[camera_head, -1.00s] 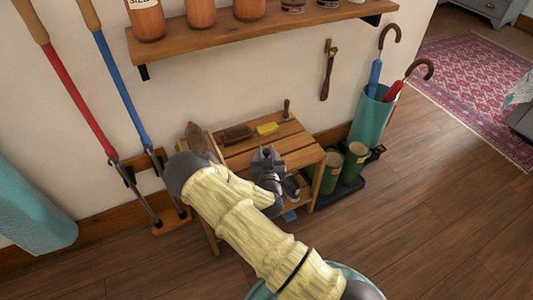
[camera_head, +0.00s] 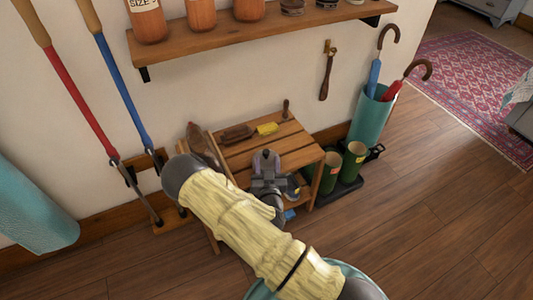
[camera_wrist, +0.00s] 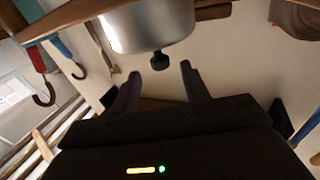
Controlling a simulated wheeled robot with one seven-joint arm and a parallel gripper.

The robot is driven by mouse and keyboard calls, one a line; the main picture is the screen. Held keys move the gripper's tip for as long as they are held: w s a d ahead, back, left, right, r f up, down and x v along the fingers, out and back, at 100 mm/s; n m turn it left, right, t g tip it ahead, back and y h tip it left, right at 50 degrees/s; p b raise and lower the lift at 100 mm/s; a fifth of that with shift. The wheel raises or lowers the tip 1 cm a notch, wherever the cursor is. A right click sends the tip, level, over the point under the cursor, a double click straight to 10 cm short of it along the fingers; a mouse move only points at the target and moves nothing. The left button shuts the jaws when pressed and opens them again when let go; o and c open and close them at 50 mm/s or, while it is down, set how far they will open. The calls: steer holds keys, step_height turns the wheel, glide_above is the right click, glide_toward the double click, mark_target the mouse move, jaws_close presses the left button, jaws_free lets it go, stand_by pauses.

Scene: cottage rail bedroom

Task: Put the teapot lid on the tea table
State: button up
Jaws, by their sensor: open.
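In the wrist view a silver, round-sided metal piece (camera_wrist: 150,27) with a small black knob (camera_wrist: 159,60) is at the top, cut off by the frame edge. It may be the teapot lid, but I cannot be sure. My gripper (camera_wrist: 158,68) has its two fingers apart, with the knob between or just beyond the fingertips; I see no grip on it. In the head view my gripper (camera_head: 266,158) is at the front of a slatted wooden bench (camera_head: 293,146). The silver piece cannot be made out there. No tea table can be identified.
A brown brush (camera_head: 238,134) and a yellow item (camera_head: 267,128) lie on the bench. Green boots (camera_head: 354,163) and a teal umbrella stand (camera_head: 371,118) are right of it. Long-handled tools (camera_head: 122,75) lean on the left. A wall shelf (camera_head: 205,38) hangs above.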

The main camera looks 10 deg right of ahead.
steer(key=s+p, duration=0.1)
steer(key=s, duration=0.6)
steer(key=shift+a, duration=0.3)
steer(key=shift+w, duration=0.1)
steer(key=w+d+r+m+g+h, duration=0.2)
steer(key=d+m+g, duration=0.25)
steer(key=g, duration=0.35)
steer(key=s+d+r+n+g+y, duration=0.2)
steer(key=s+r+n+g, duration=0.3)
steer(key=s+r, duration=1.1)
steer(key=shift+s+r+g+y, duration=0.2)
steer(key=shift+r+g+y, duration=0.25)
steer(key=shift+g+y, duration=0.55)
steer(key=shift+d+n, duration=0.1)
steer(key=shift+n, duration=0.15)
